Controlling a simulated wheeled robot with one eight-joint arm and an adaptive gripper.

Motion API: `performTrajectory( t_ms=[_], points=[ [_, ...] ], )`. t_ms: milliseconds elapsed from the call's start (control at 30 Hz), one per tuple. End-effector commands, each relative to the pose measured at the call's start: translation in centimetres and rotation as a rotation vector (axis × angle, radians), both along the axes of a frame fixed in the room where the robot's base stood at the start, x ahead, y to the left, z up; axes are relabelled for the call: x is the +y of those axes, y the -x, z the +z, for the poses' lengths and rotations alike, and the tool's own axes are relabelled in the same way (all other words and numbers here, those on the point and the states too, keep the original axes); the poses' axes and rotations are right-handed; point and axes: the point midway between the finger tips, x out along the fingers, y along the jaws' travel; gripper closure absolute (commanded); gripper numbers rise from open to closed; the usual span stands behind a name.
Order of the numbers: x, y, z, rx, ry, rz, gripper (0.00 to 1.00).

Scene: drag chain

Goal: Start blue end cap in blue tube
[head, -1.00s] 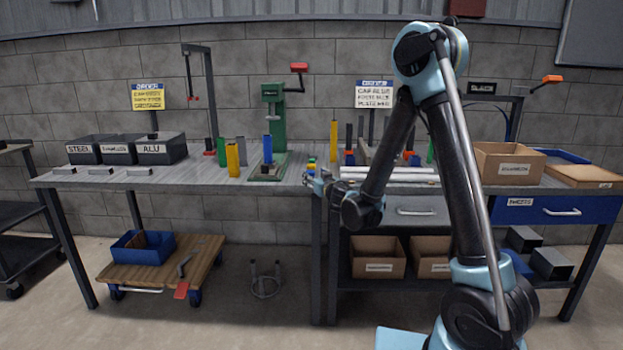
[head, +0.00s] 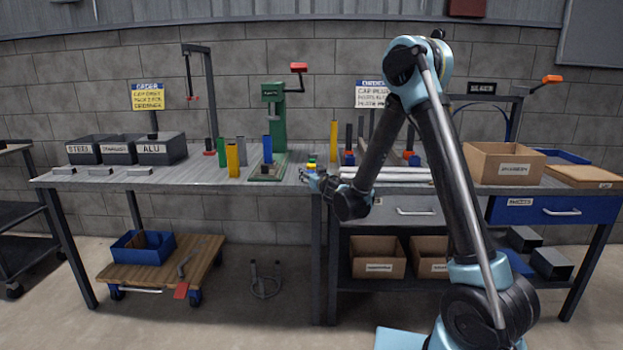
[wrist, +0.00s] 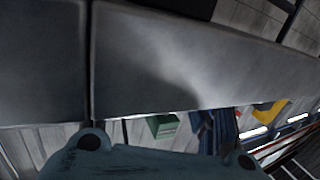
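An upright blue tube (head: 267,149) stands at the green press on the bench in the head view. My gripper (head: 306,177) is at the front edge of the bench, to the right of the tube and apart from it. It is small there, and its fingertips and anything between them cannot be made out. Small yellow, green and blue pieces (head: 312,161) lie just behind my gripper; I cannot tell whether one is the blue end cap. The wrist view shows a pale blue part of my arm along the bottom, with no clear fingertips.
The green press (head: 273,115) stands behind the tube. Yellow tubes (head: 233,160) stand to its left, and labelled dark bins (head: 162,149) are at the far left.

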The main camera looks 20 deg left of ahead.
Motion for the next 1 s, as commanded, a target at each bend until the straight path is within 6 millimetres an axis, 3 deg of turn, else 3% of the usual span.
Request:
performTrajectory(
  t_ms=[33,167,633,1000],
  points=[
    [0.0,0.0,0.0,0.0,0.0,0.0,0.58],
    [0.0,0.0,0.0,0.0,0.0,0.0,0.82],
    [0.0,0.0,0.6,0.0,0.0,0.0,0.82],
    [-0.1,0.1,5.6,0.0,0.0,0.0,0.82]
  ],
)
